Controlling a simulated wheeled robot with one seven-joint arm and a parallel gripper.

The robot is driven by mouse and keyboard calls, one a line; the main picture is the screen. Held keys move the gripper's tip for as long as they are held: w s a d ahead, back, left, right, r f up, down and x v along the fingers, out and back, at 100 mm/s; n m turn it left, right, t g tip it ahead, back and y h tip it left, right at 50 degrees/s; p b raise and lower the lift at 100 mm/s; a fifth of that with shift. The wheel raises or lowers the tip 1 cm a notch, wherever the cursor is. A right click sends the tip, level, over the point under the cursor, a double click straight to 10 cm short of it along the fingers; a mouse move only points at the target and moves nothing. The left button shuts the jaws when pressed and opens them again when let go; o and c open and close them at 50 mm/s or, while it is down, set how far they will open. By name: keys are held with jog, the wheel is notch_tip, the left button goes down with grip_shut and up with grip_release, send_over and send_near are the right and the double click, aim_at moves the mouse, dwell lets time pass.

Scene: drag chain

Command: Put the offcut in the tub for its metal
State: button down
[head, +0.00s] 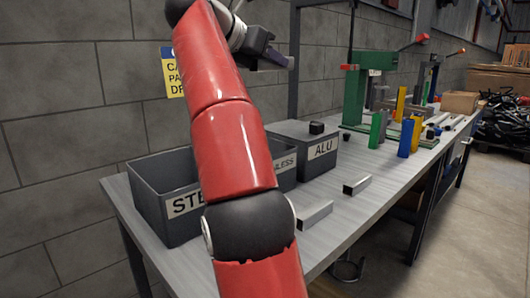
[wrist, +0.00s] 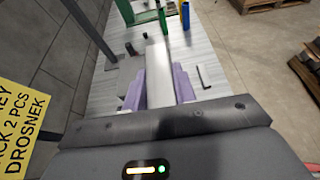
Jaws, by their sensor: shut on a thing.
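My gripper (head: 270,55) is raised high above the back of the bench. In the wrist view its purple fingers (wrist: 158,92) are shut on a silver-grey metal offcut (wrist: 158,70), which points away from the camera. The offcut is hard to make out in the head view. The open grey steel tub (head: 170,207) stands at the left of the bench. The stainless tub (head: 287,179) is beside it, mostly hidden by my arm. The ALU tub (head: 325,166) is to the right; its top looks covered, with a small dark block (head: 316,128) on it.
Two silver metal pieces lie near the front edge, one nearer (head: 314,214) and one farther right (head: 357,184). A green press (head: 355,95) and upright yellow (head: 406,137) and blue blocks stand farther along the bench (head: 350,212). A wall is behind.

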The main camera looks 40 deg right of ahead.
notch_tip(320, 180, down, 19)
jog(key=b, duration=0.8)
jog(key=shift+r, duration=0.15)
jog(key=shift+s, duration=0.1)
jog(key=shift+f+b, duration=0.3)
jog(key=c, duration=1.1)
grip_release()
jog(key=p+v, duration=0.1)
jog(key=v, duration=1.1)
jog(key=shift+r, duration=0.25)
